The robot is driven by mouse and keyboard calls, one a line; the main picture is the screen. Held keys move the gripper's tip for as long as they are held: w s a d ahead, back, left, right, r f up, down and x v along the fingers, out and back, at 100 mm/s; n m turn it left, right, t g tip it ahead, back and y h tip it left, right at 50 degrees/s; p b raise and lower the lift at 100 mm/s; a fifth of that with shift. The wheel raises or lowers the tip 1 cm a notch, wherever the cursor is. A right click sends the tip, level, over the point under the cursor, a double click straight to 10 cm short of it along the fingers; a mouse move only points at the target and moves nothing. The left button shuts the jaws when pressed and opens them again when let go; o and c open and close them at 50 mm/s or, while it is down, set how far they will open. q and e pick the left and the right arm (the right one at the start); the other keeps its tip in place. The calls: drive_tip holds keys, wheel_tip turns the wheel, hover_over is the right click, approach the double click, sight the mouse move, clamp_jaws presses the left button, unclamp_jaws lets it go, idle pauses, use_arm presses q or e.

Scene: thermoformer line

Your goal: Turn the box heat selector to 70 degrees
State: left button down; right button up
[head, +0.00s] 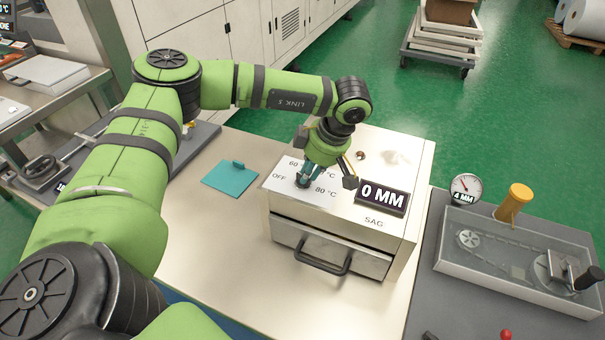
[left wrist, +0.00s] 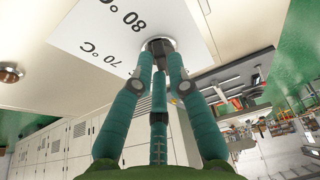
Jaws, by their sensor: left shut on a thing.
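The heat box (head: 400,165) is a pale metal box with a drawer front and a dark handle. On its top is a white label plate (head: 283,187) with OFF, 60, a partly hidden marking and 80 °C. The selector knob (head: 303,183) is mostly hidden under my left gripper (head: 308,172). In the left wrist view the teal fingers of that gripper (left wrist: 158,62) are closed around the knob (left wrist: 158,46), next to the 80 °C and 70 °C markings. Which marking the knob points at cannot be told. My right gripper is not in view.
A display reading 0 MM (head: 382,197) stands on the box top, above SAG. A teal plate (head: 230,177) lies on the bench to the left. At right are a clear-covered mechanism (head: 510,260), a gauge (head: 466,188) and a yellow cylinder (head: 514,202). The front bench is clear.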

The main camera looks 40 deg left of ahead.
use_arm(q)
drive_tip(key=m, duration=0.2)
drive_tip(key=m+t, duration=0.1)
drive_tip(key=shift+s+a+m, duration=0.1)
drive_tip(key=shift+s+m, duration=0.2)
drive_tip(key=shift+m, duration=0.1)
drive_tip(key=m, duration=0.1)
drive_tip(key=m+t+b, duration=0.1)
drive_tip(key=m, duration=0.1)
drive_tip(key=shift+s+a+f, duration=0.1)
drive_tip(key=shift+s, duration=0.1)
drive_tip(key=shift+m+t+h, duration=0.4)
drive_tip(key=shift+m+t, duration=0.1)
drive_tip(key=shift+m, duration=0.3)
